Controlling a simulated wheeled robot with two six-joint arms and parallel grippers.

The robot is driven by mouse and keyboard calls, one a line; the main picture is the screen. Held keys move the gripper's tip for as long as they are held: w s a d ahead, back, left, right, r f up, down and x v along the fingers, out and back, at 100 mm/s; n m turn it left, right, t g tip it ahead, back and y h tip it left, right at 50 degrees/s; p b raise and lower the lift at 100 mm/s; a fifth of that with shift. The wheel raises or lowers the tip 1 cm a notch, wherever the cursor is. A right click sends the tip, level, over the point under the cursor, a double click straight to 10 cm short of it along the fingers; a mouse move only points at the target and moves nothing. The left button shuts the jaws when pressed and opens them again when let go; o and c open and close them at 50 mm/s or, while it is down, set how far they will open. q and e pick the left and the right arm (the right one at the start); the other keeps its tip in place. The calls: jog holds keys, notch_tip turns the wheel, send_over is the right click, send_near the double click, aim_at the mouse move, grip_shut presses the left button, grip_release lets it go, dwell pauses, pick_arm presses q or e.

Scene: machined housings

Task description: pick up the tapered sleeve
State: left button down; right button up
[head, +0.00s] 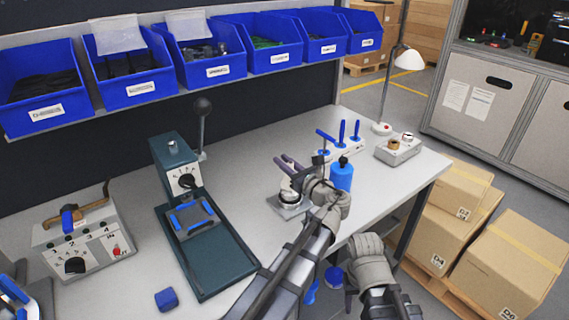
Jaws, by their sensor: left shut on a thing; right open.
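My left gripper (291,165) is over the right part of the grey bench, its dark fingers reaching to the upper left. It is shut on a small pale piece, which seems to be the tapered sleeve (287,184). The piece is upright at a grey square base (290,206); I cannot tell whether it still touches the base. The fingers and wrist hide part of it. My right gripper (343,289) is open, low by the bench's front edge, partly hidden by its own wrist.
A blue bottle (341,177) stands close right of my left gripper, with a blue-handled tool rack (347,149) behind. A green lever press (205,250) stands left. Blue bins (128,75) hang above the back.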

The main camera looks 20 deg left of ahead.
notch_tip(320, 180, up, 8)
jog(key=p, duration=0.7)
